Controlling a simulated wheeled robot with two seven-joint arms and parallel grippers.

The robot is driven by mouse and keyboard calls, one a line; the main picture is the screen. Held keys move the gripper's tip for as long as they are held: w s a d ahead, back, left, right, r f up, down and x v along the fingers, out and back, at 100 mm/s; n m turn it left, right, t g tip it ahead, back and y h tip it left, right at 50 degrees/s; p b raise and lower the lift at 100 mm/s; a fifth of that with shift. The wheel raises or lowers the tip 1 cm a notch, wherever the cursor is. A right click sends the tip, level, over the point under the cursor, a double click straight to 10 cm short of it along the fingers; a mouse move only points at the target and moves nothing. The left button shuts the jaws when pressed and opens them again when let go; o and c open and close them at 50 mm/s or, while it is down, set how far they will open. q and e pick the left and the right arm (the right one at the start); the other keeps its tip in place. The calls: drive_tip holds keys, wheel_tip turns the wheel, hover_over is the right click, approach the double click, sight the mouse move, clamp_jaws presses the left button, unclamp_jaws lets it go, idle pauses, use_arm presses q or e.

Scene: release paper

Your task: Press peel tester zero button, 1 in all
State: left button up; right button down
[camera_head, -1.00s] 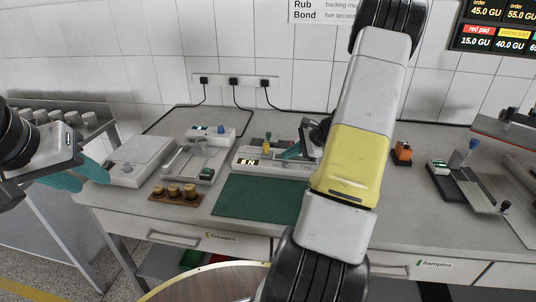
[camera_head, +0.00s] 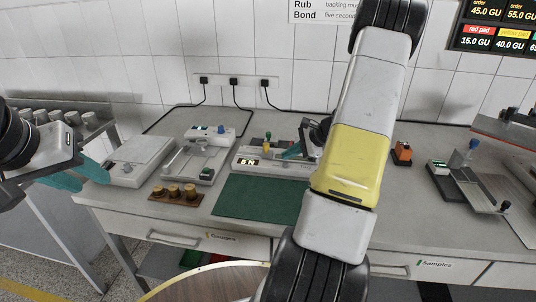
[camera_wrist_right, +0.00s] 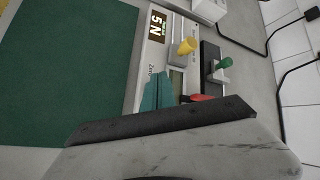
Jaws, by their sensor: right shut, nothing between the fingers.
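The peel tester (camera_head: 262,170) is a light grey device on the bench with a dark display reading 5 N. In the right wrist view its body (camera_wrist_right: 146,55) carries the printed word "Zero" beside my fingertips, a yellow knob (camera_wrist_right: 187,46), a green knob (camera_wrist_right: 224,63) and a partly covered red part (camera_wrist_right: 203,98). My right gripper (camera_head: 291,152) is shut and empty over the tester; its teal fingers (camera_wrist_right: 158,90) show there too. I cannot tell whether they touch it, and the zero button is not clearly seen. My left gripper (camera_head: 80,176) is open and empty at the far left.
A green mat (camera_head: 255,198) lies in front of the tester. A wooden holder with round weights (camera_head: 176,192), a grey device with a blue knob (camera_head: 200,158) and a flat scale-like box (camera_head: 140,158) stand to the left. An orange block (camera_head: 402,152) sits right of my right arm.

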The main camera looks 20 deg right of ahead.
sight(288, 164)
drive_tip(key=shift+f, duration=0.15)
drive_tip(key=shift+f, duration=0.25)
drive_tip(key=shift+f, duration=0.55)
idle(0.6)
idle(0.4)
drive_tip(key=shift+r, duration=1)
drive_tip(key=shift+r, duration=2.5)
